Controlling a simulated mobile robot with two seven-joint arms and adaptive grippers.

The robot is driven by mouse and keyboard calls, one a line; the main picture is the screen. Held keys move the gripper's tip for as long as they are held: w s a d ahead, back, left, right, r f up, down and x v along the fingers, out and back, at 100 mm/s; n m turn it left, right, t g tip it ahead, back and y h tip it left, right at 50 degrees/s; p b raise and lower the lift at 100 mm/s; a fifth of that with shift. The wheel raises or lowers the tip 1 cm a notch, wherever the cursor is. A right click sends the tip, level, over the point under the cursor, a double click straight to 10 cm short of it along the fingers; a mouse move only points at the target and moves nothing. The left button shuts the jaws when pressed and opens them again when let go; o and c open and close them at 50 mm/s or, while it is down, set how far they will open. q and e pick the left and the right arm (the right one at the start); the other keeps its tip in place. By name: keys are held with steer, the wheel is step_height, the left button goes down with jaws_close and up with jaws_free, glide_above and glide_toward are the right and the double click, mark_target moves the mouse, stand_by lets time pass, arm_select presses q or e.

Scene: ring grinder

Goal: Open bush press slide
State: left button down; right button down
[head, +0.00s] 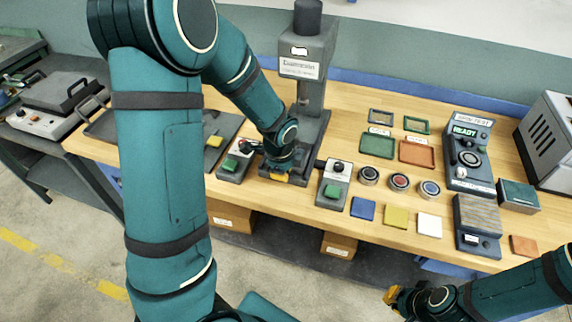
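The grey press (301,68), with a printed label on its head, stands at the back middle of the wooden bench (225,103). My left gripper (277,175) is low at the front of the press base, and its yellow tips point down. It hides the front of the base, so I cannot see the slide or whether the fingers touch it. I cannot tell how far these fingers are apart. My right gripper (392,297) is at the lower right, in front of the bench and away from the press. Its yellow tips show, but their gap is unclear.
Control boxes with green buttons stand left (235,165) and right (334,184) of my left gripper. Round pots (399,182), coloured squares (396,216) and trays (378,145) lie to the right. A tester (468,158) reads READY. My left arm covers the bench's left part.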

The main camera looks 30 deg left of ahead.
arm_select(q)
steer(key=shift+s+d+f, duration=0.1)
steer(key=shift+s+f, duration=0.1)
steer(key=shift+s, duration=0.3)
steer(key=shift+w, duration=0.1)
steer(key=c, duration=1.1)
jaws_free()
steer(key=shift+w, duration=0.1)
steer(key=shift+o, duration=0.4)
steer(key=shift+w, duration=0.1)
steer(key=shift+r, duration=0.1)
step_height(320, 180, up, 12)
steer(key=s, duration=0.2)
steer(key=shift+d, duration=0.2)
